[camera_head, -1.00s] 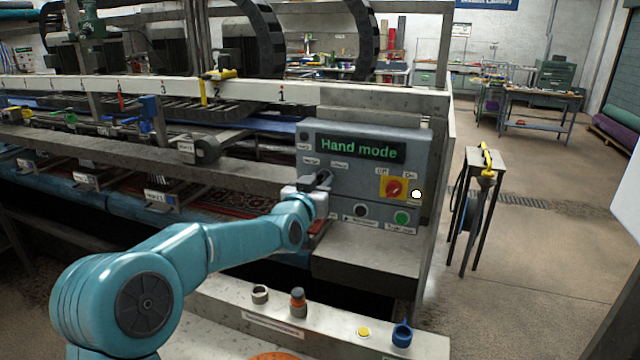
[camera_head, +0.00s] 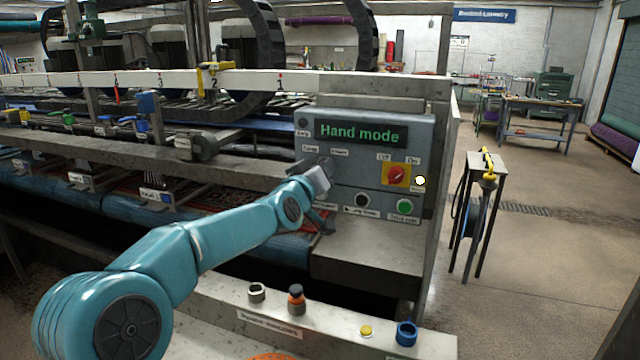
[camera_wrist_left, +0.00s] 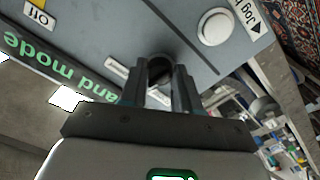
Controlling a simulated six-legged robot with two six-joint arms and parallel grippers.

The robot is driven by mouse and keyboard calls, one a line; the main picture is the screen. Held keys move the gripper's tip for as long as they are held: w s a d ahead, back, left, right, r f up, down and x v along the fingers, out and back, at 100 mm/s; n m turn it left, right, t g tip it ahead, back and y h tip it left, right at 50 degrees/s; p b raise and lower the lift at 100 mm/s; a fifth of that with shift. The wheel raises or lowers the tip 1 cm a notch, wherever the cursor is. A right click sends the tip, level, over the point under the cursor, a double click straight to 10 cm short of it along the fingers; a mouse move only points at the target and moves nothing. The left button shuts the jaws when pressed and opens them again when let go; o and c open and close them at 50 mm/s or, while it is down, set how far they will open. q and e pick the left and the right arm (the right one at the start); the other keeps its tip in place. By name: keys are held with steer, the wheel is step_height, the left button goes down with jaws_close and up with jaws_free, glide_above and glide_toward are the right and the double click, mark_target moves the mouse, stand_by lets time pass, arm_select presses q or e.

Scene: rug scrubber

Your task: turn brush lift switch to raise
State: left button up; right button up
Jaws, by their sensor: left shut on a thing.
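The grey control panel (camera_head: 412,135) has a lit green display reading "Hand mode". My left gripper (camera_head: 326,166) is at the left part of the panel, below two small labels. In the left wrist view my left gripper (camera_wrist_left: 161,82) has its two fingers around a dark round switch knob (camera_wrist_left: 160,65) on the panel face, shut on it. The fingers hide its sides, so I cannot tell which way it is turned. A pale label lies beside the knob. My right gripper is not in view.
A red rotary switch (camera_head: 396,174) on a yellow plate, a black button (camera_head: 362,200) and a green button (camera_head: 404,206) are on the panel. A ledge (camera_head: 365,250) juts out below. A stand (camera_head: 486,165) is at the right, with open floor beyond.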

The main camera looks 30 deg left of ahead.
arm_select(q)
steer(key=shift+n+b, duration=1.7)
steer(key=shift+n, duration=3.1)
steer(key=o, duration=0.9)
steer(key=shift+o, duration=0.8)
steer(key=shift+s+r, duration=0.1)
